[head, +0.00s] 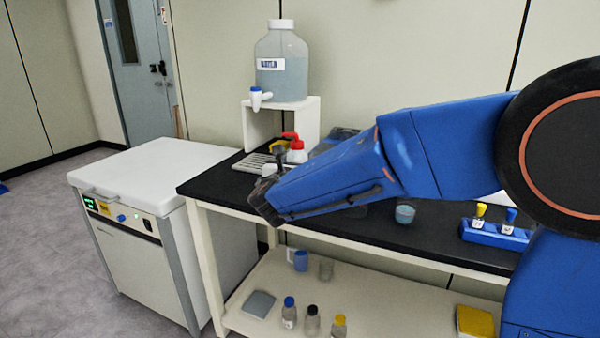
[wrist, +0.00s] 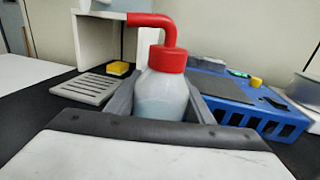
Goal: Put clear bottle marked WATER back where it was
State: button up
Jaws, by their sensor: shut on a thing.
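A squeeze bottle with a translucent body, pale liquid and a red cap with a bent red spout (wrist: 172,60) stands upright in my gripper (wrist: 160,108). The jaws are shut on its body from both sides. In the head view the bottle (head: 297,156) shows above the black bench, partly behind my gripper (head: 268,172). Its base is hidden, so I cannot tell whether it touches the bench. No WATER marking is readable on the side I see.
A large labelled jug (head: 283,78) with a tap stands on a white stand (head: 311,118). A white chest unit (head: 140,165) adjoins the bench.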

jog(key=shift+f, duration=2)
jog(key=shift+f, duration=0.15)
jog(key=o, duration=1.2)
jog(key=shift+s, duration=0.1)
jog(key=s, duration=0.4)
jog(key=s+a, duration=0.1)
jog(key=s, duration=0.6)
jog(key=shift+s+a, duration=0.35)
jog(key=shift+a, duration=0.05)
